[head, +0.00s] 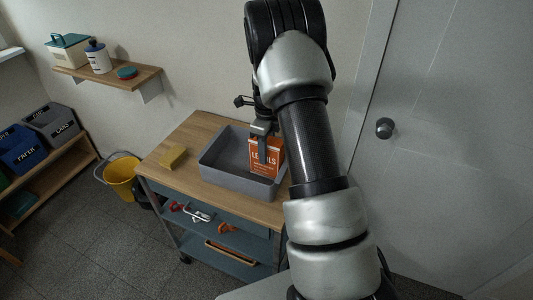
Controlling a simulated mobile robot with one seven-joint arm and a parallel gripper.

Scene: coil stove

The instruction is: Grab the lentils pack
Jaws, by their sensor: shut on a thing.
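The lentils pack (265,159) is an orange-red box with a white label that reads partly as "LENTILS". It stands upright in the right part of a grey bin (222,172) on top of a wooden-topped cart. My gripper (262,137) reaches down from above and is shut on the top of the pack. My arm hides the right end of the bin and part of the cart. I cannot tell whether the pack's bottom touches the bin floor.
A yellow bucket (121,176) stands on the floor. A wall shelf (110,78) holds several items. A closed door (450,120) is at right.

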